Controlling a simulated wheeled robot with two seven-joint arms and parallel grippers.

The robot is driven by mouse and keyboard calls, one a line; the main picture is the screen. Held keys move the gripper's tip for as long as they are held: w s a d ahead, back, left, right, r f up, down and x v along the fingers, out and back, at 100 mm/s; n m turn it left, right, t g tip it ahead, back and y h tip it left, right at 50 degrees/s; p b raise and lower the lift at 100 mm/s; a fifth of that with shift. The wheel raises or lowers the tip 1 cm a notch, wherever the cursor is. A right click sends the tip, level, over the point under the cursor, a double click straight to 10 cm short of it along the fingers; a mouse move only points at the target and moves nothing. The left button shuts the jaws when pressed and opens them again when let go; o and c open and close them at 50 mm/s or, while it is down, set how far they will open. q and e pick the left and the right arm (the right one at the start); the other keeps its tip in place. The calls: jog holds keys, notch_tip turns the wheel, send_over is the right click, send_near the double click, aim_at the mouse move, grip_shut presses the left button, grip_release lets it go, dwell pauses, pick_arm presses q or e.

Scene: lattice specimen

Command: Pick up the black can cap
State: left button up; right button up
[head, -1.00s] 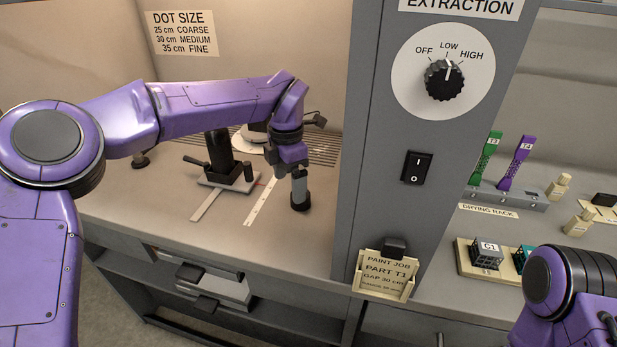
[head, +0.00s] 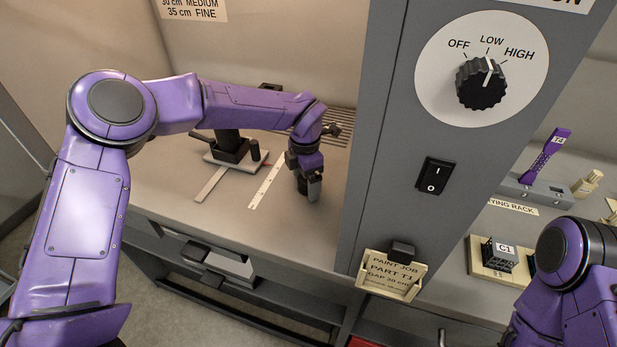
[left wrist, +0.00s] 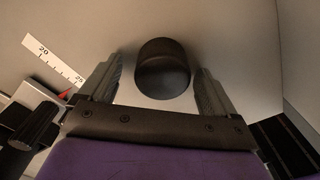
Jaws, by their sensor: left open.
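The black can cap (left wrist: 163,70) is a short dark cylinder in the left wrist view, on the pale bench surface. It lies between the two grey fingers of my left gripper (left wrist: 158,65), with a gap showing on each side. The gripper is open. In the head view my left gripper (head: 313,190) points down at the bench inside the booth, near its right side. There the cap is mostly hidden by the gripper or cannot be told apart from it. My right gripper is out of view; only part of my right arm shows at lower right.
A white ruler strip (head: 267,185) lies left of the gripper, and a black clamp stand (head: 232,150) stands behind it. The grey booth pillar (head: 385,170) with knob and switch rises close on the right. A card holder (head: 393,275) hangs on its front.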

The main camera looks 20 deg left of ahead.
pick_arm(q)
jog(key=shift+s, duration=0.15)
jog(key=c, duration=1)
jog(key=shift+c, duration=0.2)
